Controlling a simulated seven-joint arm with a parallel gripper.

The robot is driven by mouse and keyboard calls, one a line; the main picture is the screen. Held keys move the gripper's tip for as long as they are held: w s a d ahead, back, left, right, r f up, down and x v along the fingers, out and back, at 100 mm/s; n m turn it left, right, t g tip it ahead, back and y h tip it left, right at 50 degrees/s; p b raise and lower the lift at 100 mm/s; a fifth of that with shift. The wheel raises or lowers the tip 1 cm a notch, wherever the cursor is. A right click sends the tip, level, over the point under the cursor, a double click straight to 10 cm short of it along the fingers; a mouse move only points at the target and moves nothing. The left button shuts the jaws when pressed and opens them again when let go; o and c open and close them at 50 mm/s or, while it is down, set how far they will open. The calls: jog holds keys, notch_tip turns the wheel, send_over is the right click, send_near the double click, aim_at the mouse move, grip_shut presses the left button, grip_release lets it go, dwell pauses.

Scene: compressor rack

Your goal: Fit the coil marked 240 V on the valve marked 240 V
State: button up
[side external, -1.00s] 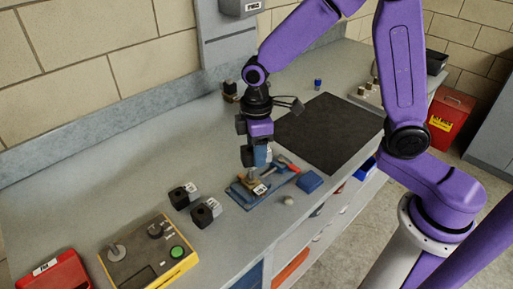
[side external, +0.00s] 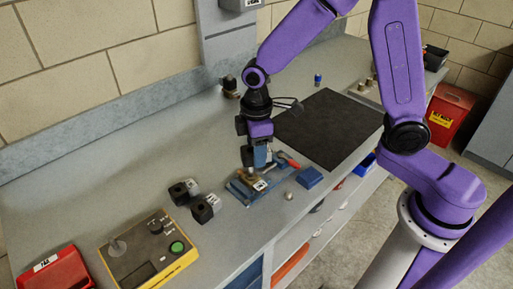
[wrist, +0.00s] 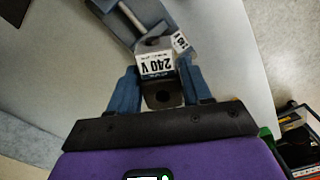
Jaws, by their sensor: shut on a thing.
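My gripper (wrist: 160,100) is shut on a dark block-shaped coil (wrist: 162,92), with one blue finger on each side. The coil's white label reads 240 V in the wrist view. In the side view my gripper (side external: 252,165) points down at a valve (side external: 256,183) on a blue fixture (side external: 237,191). The fixture (wrist: 178,14) also shows beyond the coil in the wrist view.
Two dark coils with pale labels, a farther one (side external: 182,192) and a nearer one (side external: 205,209), lie left of the fixture. A yellow control box (side external: 150,252) and red case (side external: 52,273) stand at front left. A blue block (side external: 309,178) and dark mat (side external: 328,130) lie to the right.

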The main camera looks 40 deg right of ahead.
aim_at(256, 175)
jog(key=shift+f, duration=0.1)
jog(key=shift+f, duration=1.9)
jog(key=shift+f, duration=0.4)
jog(key=o, duration=1.7)
jog(key=shift+r, duration=0.15)
jog(key=shift+r, duration=3.4)
